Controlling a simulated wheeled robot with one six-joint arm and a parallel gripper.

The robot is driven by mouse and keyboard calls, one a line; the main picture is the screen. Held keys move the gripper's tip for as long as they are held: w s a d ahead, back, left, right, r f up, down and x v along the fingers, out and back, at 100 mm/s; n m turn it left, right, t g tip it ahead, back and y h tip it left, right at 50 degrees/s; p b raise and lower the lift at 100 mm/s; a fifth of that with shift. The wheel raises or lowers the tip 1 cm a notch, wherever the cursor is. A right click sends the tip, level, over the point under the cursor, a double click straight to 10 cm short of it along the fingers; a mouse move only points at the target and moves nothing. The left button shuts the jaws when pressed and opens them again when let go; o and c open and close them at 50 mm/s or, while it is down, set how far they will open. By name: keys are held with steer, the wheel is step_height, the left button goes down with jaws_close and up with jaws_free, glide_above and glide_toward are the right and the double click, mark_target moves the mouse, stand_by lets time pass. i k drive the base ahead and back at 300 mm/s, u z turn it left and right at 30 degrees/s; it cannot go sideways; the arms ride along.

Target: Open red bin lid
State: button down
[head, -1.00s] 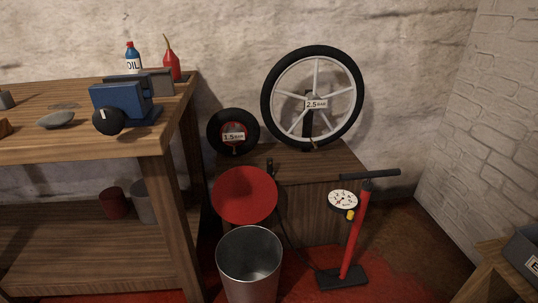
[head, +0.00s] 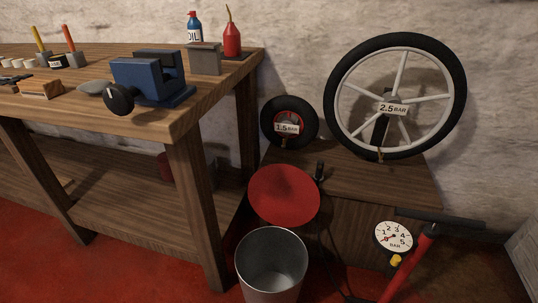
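The red bin lid (head: 284,194) is a round red disc standing raised behind the rim of a metal bin (head: 271,262). The bin's mouth is uncovered, and its grey inside shows and looks empty. The bin stands on the red floor to the right of the workbench's front leg, and its bottom is cut off by the lower picture edge. My gripper is not in view.
A wooden workbench (head: 190,130) with a blue vise (head: 150,80) stands at left. Behind the bin, a low wooden box (head: 400,182) carries a small wheel (head: 289,122) and a large wheel (head: 397,96). A red pump (head: 408,270) stands at right. Red floor is free at lower left.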

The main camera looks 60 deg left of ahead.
mark_target(284, 194)
steer(key=u, duration=0.8)
steer(key=i, duration=0.75)
steer(key=u, duration=1.05)
steer(key=i, duration=0.35)
steer(key=u, duration=0.25)
